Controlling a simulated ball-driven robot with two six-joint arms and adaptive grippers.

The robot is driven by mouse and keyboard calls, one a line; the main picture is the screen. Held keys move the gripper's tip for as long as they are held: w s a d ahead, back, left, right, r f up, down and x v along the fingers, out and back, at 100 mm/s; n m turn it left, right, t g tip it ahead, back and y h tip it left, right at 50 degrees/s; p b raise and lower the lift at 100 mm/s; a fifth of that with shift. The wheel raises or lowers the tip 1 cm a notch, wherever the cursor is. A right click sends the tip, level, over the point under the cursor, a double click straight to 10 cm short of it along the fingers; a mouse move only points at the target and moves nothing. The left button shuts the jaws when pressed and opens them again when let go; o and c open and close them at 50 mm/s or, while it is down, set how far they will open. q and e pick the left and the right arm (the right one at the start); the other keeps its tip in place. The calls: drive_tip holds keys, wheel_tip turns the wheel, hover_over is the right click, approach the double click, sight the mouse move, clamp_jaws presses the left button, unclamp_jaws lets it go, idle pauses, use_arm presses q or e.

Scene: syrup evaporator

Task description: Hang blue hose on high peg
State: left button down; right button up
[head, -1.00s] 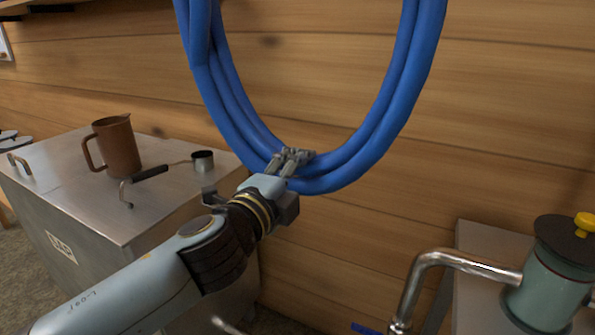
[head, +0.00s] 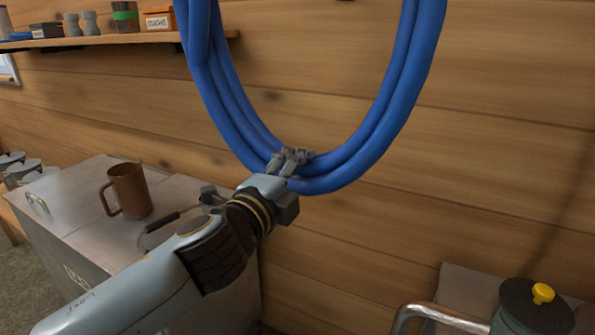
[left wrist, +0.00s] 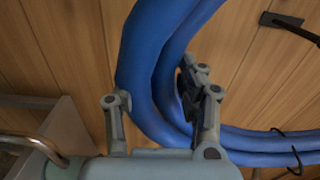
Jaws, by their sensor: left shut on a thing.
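The blue hose (head: 401,105) hangs as a large coil of several loops in the head view, in front of the wooden wall; its top is beyond the upper edge. My left gripper (head: 290,158) is shut on the bottom of the coil. In the left wrist view the hose (left wrist: 150,75) passes between the two fingers of my left gripper (left wrist: 160,104). A dark bracket (left wrist: 282,20) with a black rod shows on the wall there; I cannot tell if it is the high peg. My right gripper is not in view.
A wooden shelf (head: 150,38) with small containers is at upper left. A metal cabinet (head: 75,205) holds a brown pitcher (head: 129,190) and a dark-handled dipper, partly hidden by my arm. At lower right are a chrome pipe (head: 440,312) and a green canister with a yellow knob (head: 542,293).

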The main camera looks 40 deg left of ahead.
use_arm(q)
wheel_tip(320, 180, up, 9)
drive_tip(key=p, duration=0.7)
drive_tip(key=shift+s+r+p, duration=0.1)
drive_tip(key=shift+r+p, duration=0.05)
drive_tip(key=shift+p, duration=0.25)
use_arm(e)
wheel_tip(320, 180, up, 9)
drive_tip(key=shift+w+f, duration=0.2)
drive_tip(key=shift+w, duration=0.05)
